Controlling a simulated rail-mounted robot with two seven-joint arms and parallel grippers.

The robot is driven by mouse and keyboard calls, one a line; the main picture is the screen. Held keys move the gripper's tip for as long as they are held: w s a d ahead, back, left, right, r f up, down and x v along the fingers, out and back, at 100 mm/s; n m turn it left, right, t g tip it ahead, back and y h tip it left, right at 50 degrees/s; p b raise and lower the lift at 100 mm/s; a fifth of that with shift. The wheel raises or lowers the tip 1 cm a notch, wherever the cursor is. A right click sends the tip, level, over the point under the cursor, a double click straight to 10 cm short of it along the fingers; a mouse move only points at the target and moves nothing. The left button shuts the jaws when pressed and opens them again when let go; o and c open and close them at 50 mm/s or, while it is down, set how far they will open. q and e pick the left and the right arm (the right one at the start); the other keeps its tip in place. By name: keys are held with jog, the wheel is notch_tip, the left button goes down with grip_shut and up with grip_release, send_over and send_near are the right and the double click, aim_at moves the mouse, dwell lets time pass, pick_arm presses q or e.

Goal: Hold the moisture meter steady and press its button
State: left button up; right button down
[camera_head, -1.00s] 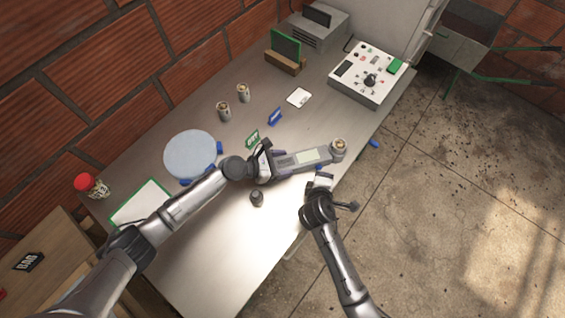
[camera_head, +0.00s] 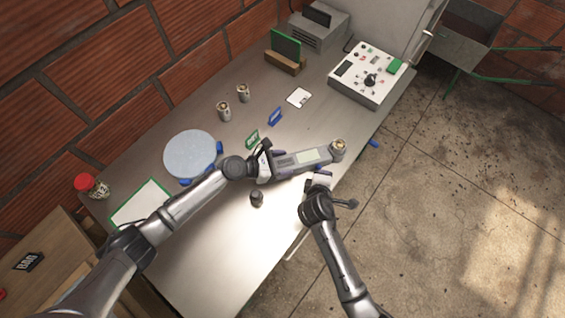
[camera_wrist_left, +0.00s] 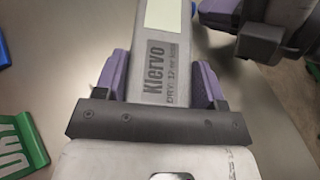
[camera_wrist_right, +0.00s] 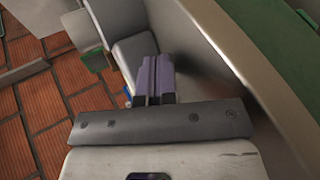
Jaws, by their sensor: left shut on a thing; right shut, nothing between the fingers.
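The grey moisture meter (camera_head: 304,159), with a pale screen, is held lengthwise in my left gripper (camera_head: 272,165). The meter's far end lies by a round metal cup with a brown top (camera_head: 339,149). My right gripper (camera_head: 321,175) is just below the meter in the head view, close to its screen half. Its fingers (camera_wrist_right: 155,78) are shut together and empty. I cannot tell whether they touch the meter; its button is not clear.
A small dark weight (camera_head: 257,198) stands near my left gripper. Two metal cans (camera_head: 224,111), a round pale-blue lid (camera_head: 190,154) and a control box (camera_head: 369,75) are on the table.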

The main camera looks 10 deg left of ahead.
dwell(0.4)
jog(key=shift+s+d, duration=0.35)
jog(key=shift+s, duration=0.45)
jog(key=shift+s+d, duration=0.45)
jog(key=shift+s, duration=0.45)
jog(key=shift+s+d, duration=0.5)
jog(key=shift+s, duration=0.35)
jog(key=shift+s+d, duration=0.45)
jog(key=shift+s, duration=0.45)
pick_arm(q)
jog(key=o, duration=1.2)
